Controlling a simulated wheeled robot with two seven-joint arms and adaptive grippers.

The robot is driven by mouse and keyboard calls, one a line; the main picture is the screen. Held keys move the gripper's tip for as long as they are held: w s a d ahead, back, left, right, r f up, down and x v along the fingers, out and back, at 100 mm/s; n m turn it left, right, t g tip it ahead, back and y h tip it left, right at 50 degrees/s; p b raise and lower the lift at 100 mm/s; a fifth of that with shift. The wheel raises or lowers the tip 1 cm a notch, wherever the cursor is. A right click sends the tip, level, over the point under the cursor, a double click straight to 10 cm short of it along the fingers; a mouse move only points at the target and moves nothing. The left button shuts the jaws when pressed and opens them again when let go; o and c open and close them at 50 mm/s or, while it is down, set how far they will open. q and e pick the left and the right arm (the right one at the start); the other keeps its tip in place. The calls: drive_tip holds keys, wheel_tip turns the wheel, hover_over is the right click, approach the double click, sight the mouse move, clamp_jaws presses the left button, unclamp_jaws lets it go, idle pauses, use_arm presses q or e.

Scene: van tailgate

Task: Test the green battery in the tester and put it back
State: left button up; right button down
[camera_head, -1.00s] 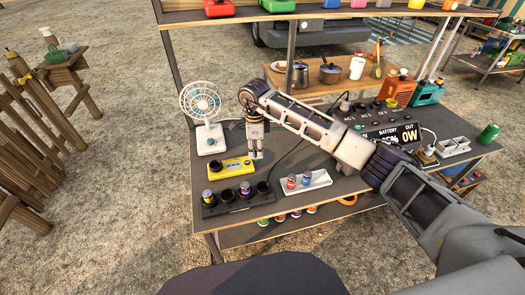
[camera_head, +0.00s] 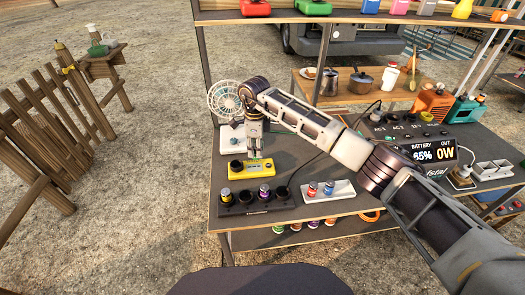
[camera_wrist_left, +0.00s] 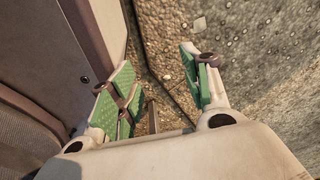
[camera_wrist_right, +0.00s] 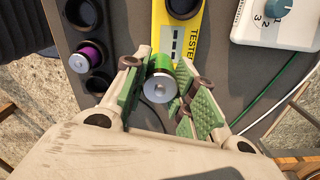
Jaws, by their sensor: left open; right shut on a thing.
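The green battery (camera_wrist_right: 158,88) is held in my right gripper (camera_wrist_right: 160,80), its silver end facing the wrist camera. In the head view my right gripper (camera_head: 254,156) hangs over the right part of the yellow tester (camera_head: 246,171). The tester (camera_wrist_right: 188,52) lies just beyond the battery in the right wrist view; whether they touch I cannot tell. A black socket stands at the tester's far end. The black battery rack (camera_head: 249,211) is in front, with a yellow-topped and a purple battery and two empty sockets. My left gripper (camera_wrist_left: 165,90) is open and empty above gravel.
A white tray (camera_head: 339,193) with a red and a blue battery is right of the rack. A fan (camera_head: 226,100) stands behind the tester. A power station with a display (camera_head: 432,152) is at the right. Cables cross the table behind my right gripper.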

use_arm(q)
drive_tip(key=w+d+b, duration=0.3)
drive_tip(key=w+b, duration=0.2)
drive_tip(key=w, duration=0.1)
drive_tip(key=shift+w+d, duration=0.2)
drive_tip(key=shift+d, duration=0.2)
use_arm(e)
drive_tip(key=shift+w+a+f, duration=0.4)
drive_tip(key=shift+a+f, duration=0.35)
drive_tip(key=shift+a, duration=0.55)
drive_tip(key=shift+w+a+f, duration=0.4)
drive_tip(key=shift+a+f, duration=0.35)
drive_tip(key=shift+a, duration=0.55)
drive_tip(key=shift+w+a+f, duration=0.4)
drive_tip(key=shift+a+f, duration=0.35)
drive_tip(key=shift+a, duration=0.55)
use_arm(q)
drive_tip(key=shift+f+b, duration=1.05)
use_arm(e)
drive_tip(key=shift+f, duration=1.55)
drive_tip(key=c, duration=1.1)
unclamp_jaws()
